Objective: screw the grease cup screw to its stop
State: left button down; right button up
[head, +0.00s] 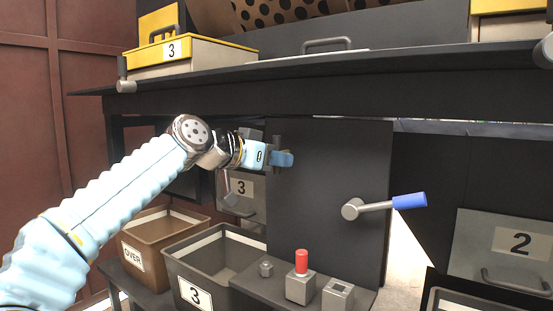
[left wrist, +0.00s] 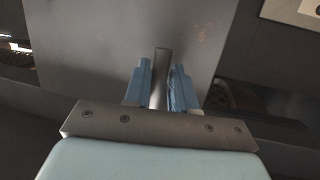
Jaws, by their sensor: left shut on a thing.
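My left gripper (head: 281,158) is at the left part of a dark upright panel (head: 335,150), its blue fingers closed about a grey bar (head: 277,141). In the left wrist view the grey bar (left wrist: 160,78) stands between the two blue fingers (left wrist: 162,82), in front of the grey panel (left wrist: 130,40). The bar appears to be the grease cup screw's grip; its thread and seat are hidden, so I cannot tell how deep it sits. My right gripper is not in view.
A blue-handled lever (head: 409,201) sticks out of the panel on the right. Below are a red-topped block (head: 301,262), a socket block (head: 338,294) and a small nut-like piece (head: 266,268). A grey bin (head: 222,272) and a brown OVER bin (head: 160,228) stand at left.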

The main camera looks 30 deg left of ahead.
pick_arm(q)
jog(key=shift+a, duration=0.1)
jog(key=c, duration=1)
grip_release()
jog(key=v, duration=1.3)
jog(key=shift+s, duration=0.4)
